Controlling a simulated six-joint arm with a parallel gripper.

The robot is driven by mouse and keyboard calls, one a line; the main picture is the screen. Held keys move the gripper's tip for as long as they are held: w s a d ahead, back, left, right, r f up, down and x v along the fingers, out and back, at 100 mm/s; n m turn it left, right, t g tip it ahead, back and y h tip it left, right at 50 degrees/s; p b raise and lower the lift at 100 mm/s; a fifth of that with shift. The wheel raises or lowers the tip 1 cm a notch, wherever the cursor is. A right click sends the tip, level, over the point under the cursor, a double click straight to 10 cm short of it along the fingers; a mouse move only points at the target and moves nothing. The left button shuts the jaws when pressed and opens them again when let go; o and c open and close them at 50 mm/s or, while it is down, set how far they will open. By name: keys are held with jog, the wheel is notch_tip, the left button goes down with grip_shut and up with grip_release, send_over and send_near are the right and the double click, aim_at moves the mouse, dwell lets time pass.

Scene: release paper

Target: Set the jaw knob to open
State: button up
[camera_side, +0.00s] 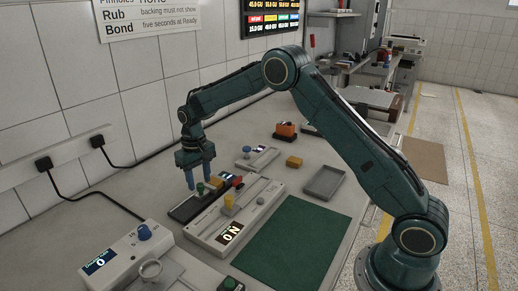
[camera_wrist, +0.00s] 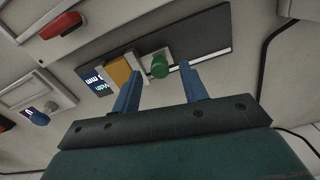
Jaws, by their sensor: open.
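A green knob (camera_side: 200,189) stands on a dark flat strip (camera_side: 182,213) with a yellow block and a small lit display. It is probably the jaw knob; no open mark is legible. My gripper (camera_side: 199,184) is open and points down over the strip. In the wrist view my gripper (camera_wrist: 158,74) has its two blue fingers apart, with the green knob (camera_wrist: 160,66) showing between their tips. A yellow block (camera_wrist: 119,71) and the display (camera_wrist: 97,81) lie left of it there. I cannot tell whether either finger touches the knob.
A grey fixture with a yellow lever (camera_side: 229,202) stands close in front of the strip. A white box with a blue knob (camera_side: 144,232) is at front left. A green mat (camera_side: 292,245), grey tray (camera_side: 324,184), yellow block (camera_side: 294,161) and orange object (camera_side: 286,130) lie right.

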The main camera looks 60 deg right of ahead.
jog(key=shift+f, duration=0.75)
grip_shut()
jog(key=shift+a, duration=1.9)
grip_release()
jog(key=shift+r, duration=0.1)
